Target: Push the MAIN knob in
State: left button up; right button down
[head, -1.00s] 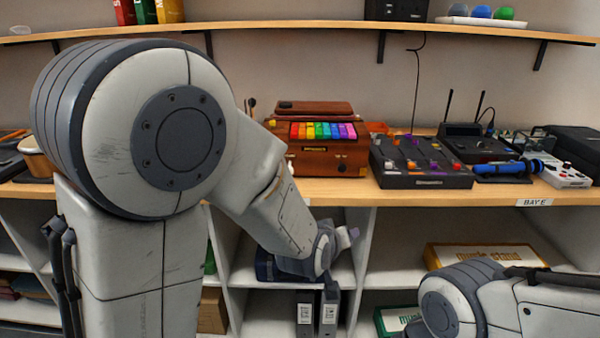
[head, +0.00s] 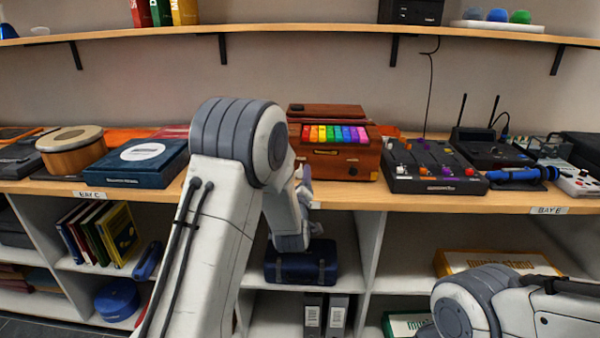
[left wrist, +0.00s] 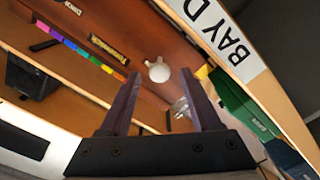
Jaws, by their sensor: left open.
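A brown wooden box (head: 330,160) with rainbow keys on its front stands on the bench. In the left wrist view its front (left wrist: 135,55) carries a pale round knob (left wrist: 158,72) near one end and a dark knob (left wrist: 44,45) towards the other. The dark knob also shows in the head view (head: 353,166). I cannot read MAIN beside either. My left gripper (head: 305,182) is at the box's front left, its fingers (left wrist: 160,90) open and empty, with the pale knob appearing between their tips. The gripper hides that knob in the head view. My right gripper is out of view.
The bench edge with its BAY D label (left wrist: 232,45) runs close beside the fingers. A silvery part (left wrist: 180,108) sits near one fingertip. A black mixer (head: 430,168) stands right of the box, a blue box (head: 138,163) to its left.

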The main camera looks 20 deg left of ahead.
pick_arm(q)
jog(key=shift+x, duration=1.3)
grip_shut()
dwell(0.5)
